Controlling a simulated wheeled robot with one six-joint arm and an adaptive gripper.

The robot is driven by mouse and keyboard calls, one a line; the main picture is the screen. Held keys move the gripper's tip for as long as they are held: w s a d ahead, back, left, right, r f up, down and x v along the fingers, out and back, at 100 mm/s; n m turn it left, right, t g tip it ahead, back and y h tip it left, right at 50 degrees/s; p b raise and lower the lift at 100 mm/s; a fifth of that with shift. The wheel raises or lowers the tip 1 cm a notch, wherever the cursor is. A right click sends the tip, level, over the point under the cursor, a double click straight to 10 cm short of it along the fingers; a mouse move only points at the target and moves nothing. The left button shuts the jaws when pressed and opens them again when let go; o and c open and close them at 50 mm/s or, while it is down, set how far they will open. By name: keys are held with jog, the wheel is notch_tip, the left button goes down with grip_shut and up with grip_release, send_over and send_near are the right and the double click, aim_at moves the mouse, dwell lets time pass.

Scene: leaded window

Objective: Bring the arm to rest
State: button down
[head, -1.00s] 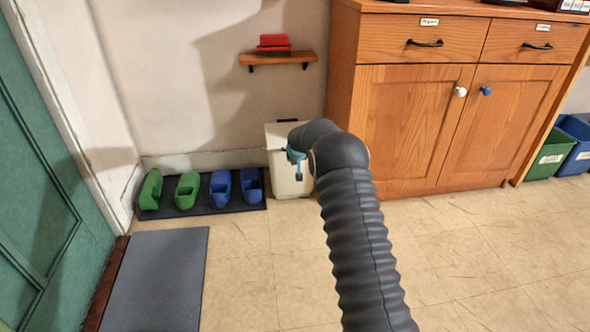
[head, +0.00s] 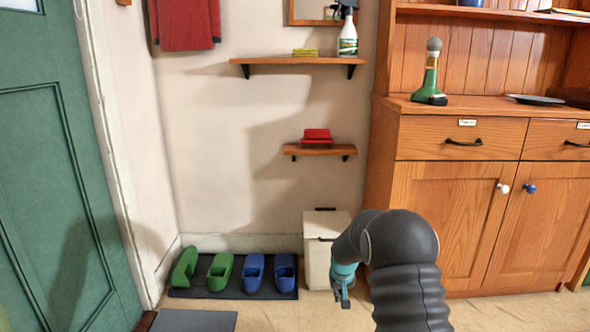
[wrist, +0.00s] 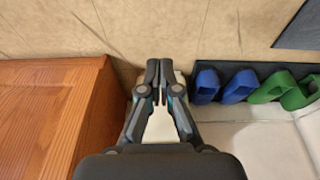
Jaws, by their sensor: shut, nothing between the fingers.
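My gripper (head: 343,294) shows at the end of my dark, ribbed arm in the head view, in front of the white bin and low above the floor. In the wrist view my gripper (wrist: 160,72) has its two dark fingers together, with nothing between them. The white bin (head: 318,262) stands against the wall and is partly hidden by my gripper and arm. In the wrist view a pale surface, seemingly the bin, shows behind the fingers.
A wooden cabinet (head: 440,220) stands to the right. Green slippers (head: 220,272) and blue slippers (head: 284,274) sit on a dark mat (head: 205,294) to the left. A small shelf (head: 320,151) holds a red object (head: 317,136). A green door (head: 60,180) is at far left.

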jog(key=s+r+t+p, duration=0.1)
jog(key=s+r+p, duration=0.4)
jog(key=s+r, duration=1.4)
jog(key=s+d+r+t+p, duration=0.1)
jog(key=s+r+p, duration=0.4)
jog(key=s+r, duration=1.4)
jog(key=shift+s+d+t, duration=0.25)
jog(key=shift+s+t, duration=0.05)
jog(key=shift+s, duration=2.5)
